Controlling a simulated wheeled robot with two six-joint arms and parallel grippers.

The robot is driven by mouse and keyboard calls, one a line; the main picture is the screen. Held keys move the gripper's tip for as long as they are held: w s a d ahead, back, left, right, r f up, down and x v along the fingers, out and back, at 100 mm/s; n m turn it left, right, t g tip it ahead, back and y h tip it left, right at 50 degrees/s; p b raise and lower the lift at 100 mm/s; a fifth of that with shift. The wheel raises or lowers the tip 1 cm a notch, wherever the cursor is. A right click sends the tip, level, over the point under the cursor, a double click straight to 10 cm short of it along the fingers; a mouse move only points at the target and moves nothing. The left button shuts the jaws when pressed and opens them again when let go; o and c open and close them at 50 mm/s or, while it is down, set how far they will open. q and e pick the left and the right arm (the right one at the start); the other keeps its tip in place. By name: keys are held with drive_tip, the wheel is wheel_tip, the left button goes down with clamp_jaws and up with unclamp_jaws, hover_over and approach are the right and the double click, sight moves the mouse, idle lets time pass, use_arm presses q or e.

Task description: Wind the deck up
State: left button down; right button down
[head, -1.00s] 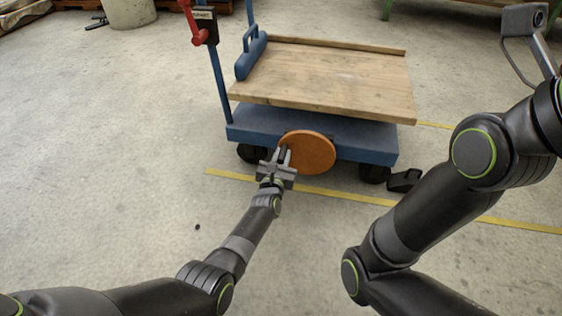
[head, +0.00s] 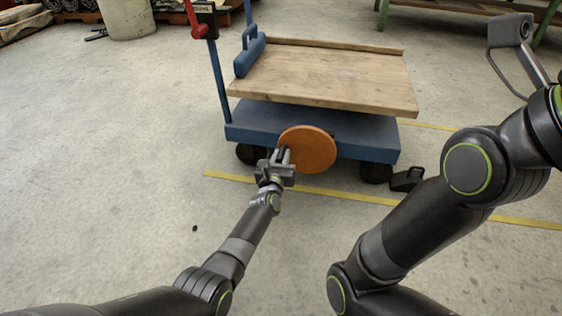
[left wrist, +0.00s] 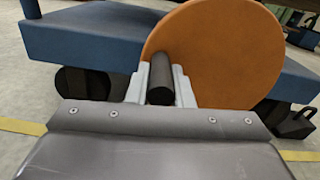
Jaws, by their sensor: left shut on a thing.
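The wooden deck (head: 330,75) sits a little above the blue base (head: 350,128) of a wheeled cart. An orange disc (head: 310,150) is on the cart's near side, and it fills the upper right of the left wrist view (left wrist: 225,50). A dark cylindrical handle (left wrist: 160,78) sticks out from the disc's left part towards me. My left gripper (head: 281,157) is shut on this handle, with a pale finger on each side of it.
A blue post with a red lever (head: 195,20) stands at the cart's left. A blue handled block (head: 250,54) is on the deck's left edge. A black wedge (head: 407,179) lies by the right wheel. Yellow tape (head: 350,195) crosses the floor, which is clear in front.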

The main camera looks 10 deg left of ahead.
use_arm(q)
drive_tip(key=shift+w+a+f+n+b, duration=0.1)
drive_tip(key=shift+a+f+n+b, duration=0.25)
drive_tip(key=shift+b, duration=0.25)
drive_tip(key=shift+n+b, duration=0.3)
drive_tip(key=shift+n, duration=0.05)
idle(0.4)
drive_tip(key=c, duration=1.3)
unclamp_jaws()
drive_tip(key=shift+d, duration=0.15)
